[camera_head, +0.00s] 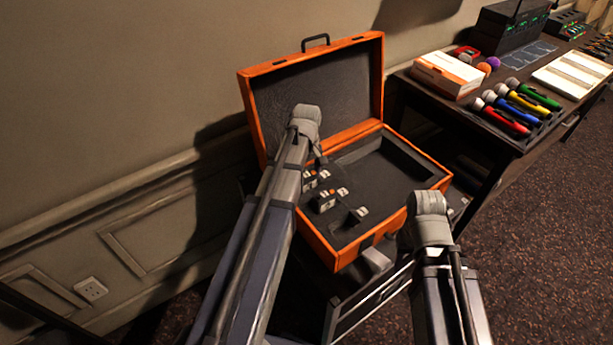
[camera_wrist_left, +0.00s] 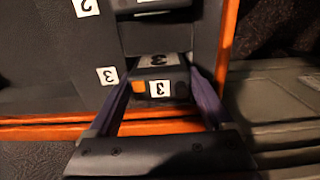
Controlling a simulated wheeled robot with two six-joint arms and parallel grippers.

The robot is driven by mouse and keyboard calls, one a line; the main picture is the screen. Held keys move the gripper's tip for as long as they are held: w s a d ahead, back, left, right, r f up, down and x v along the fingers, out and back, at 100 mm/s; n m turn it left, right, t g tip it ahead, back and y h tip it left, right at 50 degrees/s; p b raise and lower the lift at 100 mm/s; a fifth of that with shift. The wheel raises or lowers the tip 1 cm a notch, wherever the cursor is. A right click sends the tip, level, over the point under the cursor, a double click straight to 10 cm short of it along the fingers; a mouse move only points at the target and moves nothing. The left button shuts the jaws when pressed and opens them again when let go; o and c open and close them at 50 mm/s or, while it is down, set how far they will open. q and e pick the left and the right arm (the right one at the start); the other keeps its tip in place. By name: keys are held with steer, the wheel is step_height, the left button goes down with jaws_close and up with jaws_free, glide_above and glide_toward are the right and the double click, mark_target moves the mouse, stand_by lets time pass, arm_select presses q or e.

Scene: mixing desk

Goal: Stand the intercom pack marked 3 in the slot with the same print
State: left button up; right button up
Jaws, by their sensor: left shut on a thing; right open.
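The intercom pack marked 3 (camera_wrist_left: 158,80) is black, with white number labels and an orange patch. My left gripper (camera_wrist_left: 155,100) is shut on it, a finger on each side. A white label printed 3 (camera_wrist_left: 107,76) lies just left of the pack on the dark insert. A dark recess (camera_wrist_left: 155,40) shows beyond the pack; I cannot tell how deep the pack sits. In the head view my left gripper (camera_head: 318,153) reaches down over the open orange case (camera_head: 325,250).
A label printed 2 (camera_wrist_left: 85,8) is on the insert farther left. Small labelled blocks (camera_head: 326,201) stand in the case's left half; its right half looks clear. The raised lid (camera_head: 350,80) stands behind. A desk (camera_head: 480,125) with coloured microphones (camera_head: 515,105) is at the right.

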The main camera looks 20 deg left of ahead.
arm_select(q)
steer(key=shift+f, duration=0.1)
steer(key=o, duration=1.5)
step_height(320, 180, up, 8)
steer(key=p, duration=0.8)
steer(key=shift+f, duration=0.1)
steer(key=s+d+r+m+p, duration=0.1)
steer(key=s+d+m, duration=0.4)
steer(key=d, duration=0.2)
steer(key=s+d+r+m+p, duration=0.1)
steer(key=s+d+m, duration=0.4)
steer(key=d, duration=0.3)
steer(key=s+d+r+m+y+p, duration=0.1)
steer(key=s+d+m, duration=0.4)
steer(key=s+d, duration=0.1)
steer(key=shift+s+d+r+m, duration=0.1)
steer(key=shift+d+r+m, duration=0.1)
steer(key=shift+d, duration=0.2)
steer(key=shift+s+d+r+m, duration=0.1)
steer(key=shift+d+m, duration=0.1)
steer(key=shift+d, duration=0.2)
